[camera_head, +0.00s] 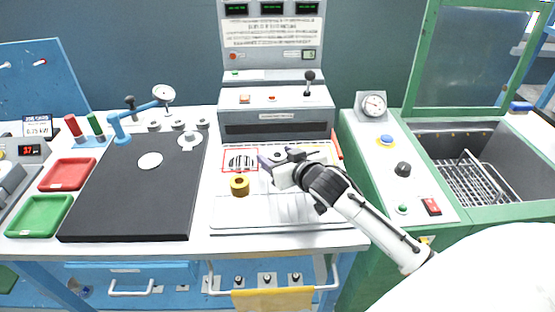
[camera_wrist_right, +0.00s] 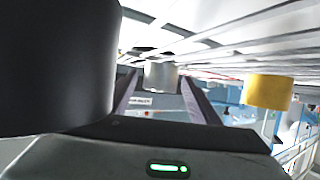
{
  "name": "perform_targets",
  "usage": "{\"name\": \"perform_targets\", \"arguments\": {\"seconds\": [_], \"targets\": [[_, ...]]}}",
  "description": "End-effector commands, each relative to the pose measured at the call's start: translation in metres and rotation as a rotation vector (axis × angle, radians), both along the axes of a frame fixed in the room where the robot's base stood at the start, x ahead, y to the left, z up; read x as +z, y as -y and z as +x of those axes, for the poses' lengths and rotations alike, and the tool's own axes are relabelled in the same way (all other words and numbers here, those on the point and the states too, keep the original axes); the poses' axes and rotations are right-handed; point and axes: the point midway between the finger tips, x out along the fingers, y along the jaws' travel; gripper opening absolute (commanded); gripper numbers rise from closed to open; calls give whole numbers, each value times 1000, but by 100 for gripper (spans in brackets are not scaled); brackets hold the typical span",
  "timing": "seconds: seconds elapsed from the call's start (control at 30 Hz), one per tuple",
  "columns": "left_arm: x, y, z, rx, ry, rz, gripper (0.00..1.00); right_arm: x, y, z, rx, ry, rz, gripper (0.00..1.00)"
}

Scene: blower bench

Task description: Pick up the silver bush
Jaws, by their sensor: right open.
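The silver bush (camera_wrist_right: 160,75) shows in the right wrist view as a short grey metal cylinder, framed between the two fingers of my right gripper. In the head view my right gripper (camera_head: 268,161) is over the bench top, pointing left, and largely hides that spot. A pale ring with a dark centre (camera_head: 277,151) shows just behind it and may be the silver bush. My right gripper is open in the wrist view (camera_wrist_right: 162,100); I see no clear contact with the bush. My left gripper is not in view.
A brass bush (camera_head: 239,186) stands left of my right gripper and also shows in the wrist view (camera_wrist_right: 268,91). A grey machine (camera_head: 276,122) stands behind. A black mat (camera_head: 132,200) lies left, with red (camera_head: 69,174) and green (camera_head: 40,216) trays beyond.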

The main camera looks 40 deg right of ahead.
Motion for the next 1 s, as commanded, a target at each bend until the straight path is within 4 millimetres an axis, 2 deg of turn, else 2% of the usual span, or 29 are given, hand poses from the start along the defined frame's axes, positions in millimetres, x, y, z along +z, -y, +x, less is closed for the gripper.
{"name": "perform_targets", "arguments": {"seconds": [0.13,0.17,0.4,0.47,0.73,0.83,1.0], "targets": [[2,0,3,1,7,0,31,0,0,0,0,0,0,57],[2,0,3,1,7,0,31,0,0,0,0,0,0,53],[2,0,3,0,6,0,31,0,0,0,0,0,0,13],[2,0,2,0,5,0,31,2,0,0,1,4,-1,5],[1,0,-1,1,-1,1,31,7,0,0,1,6,-1,5],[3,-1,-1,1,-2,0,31,21,0,1,0,8,-2,5],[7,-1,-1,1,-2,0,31,57,0,1,0,10,-2,5]]}}
